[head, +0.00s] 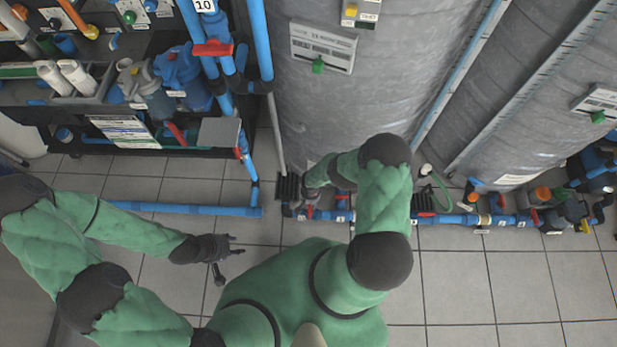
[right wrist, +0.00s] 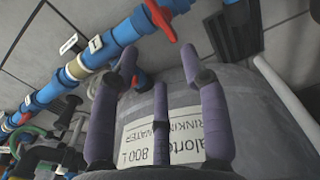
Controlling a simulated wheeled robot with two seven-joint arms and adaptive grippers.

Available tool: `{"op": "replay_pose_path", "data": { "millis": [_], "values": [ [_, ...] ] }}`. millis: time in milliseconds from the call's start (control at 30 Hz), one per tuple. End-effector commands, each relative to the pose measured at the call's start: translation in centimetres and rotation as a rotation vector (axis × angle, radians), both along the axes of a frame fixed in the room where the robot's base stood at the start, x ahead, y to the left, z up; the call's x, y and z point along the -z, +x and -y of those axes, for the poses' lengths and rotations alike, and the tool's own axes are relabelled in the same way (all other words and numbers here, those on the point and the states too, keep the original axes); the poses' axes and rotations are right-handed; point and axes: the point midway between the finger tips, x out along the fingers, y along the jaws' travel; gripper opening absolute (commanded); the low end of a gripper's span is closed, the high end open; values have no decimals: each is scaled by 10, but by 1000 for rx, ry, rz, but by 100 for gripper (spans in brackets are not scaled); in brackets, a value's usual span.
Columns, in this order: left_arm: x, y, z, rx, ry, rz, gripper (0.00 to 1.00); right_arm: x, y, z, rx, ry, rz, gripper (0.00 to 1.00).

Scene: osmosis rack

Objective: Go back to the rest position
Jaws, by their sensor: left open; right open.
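My left gripper (head: 232,245) is open and empty over the grey tiled floor, left of my body. My right gripper (head: 294,204) is partly hidden by my forearm, low by the foot of the large grey tank (head: 350,90). In the right wrist view the right gripper's fingers (right wrist: 160,65) stand apart with nothing held between them. Behind them is a grey tank with a white "800 L drinking water" label (right wrist: 150,135). A red valve handle (right wrist: 160,20) on a blue pipe shows just beyond the fingertips, and I cannot tell whether they touch it.
A blue pipe (head: 190,209) runs low across the floor at left. Another blue pipe with valves (head: 480,219) runs along the tanks' feet at right. A dark rack with blue filter housings (head: 180,68) stands at upper left. The tiled floor (head: 490,285) at lower right is clear.

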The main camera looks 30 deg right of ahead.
Motion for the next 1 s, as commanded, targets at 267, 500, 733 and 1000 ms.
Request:
{"op": "replay_pose_path", "data": {
  "millis": [267, 500, 733, 1000],
  "values": [
    [0, 0, 0, 0, 0, 0, 45, 0, 0, 0, 0, 0, 0, 45],
    [-4, 0, 0, 0, 0, 0, 45, -12, 7, -19, -35, 57, 5, 45],
    [-13, 0, 0, 0, 0, 0, 45, -49, 18, -59, -102, 178, 24, 45],
    [-22, 0, 0, 0, 0, 0, 45, -108, 17, -99, -168, 288, 51, 45]
  ]
}}
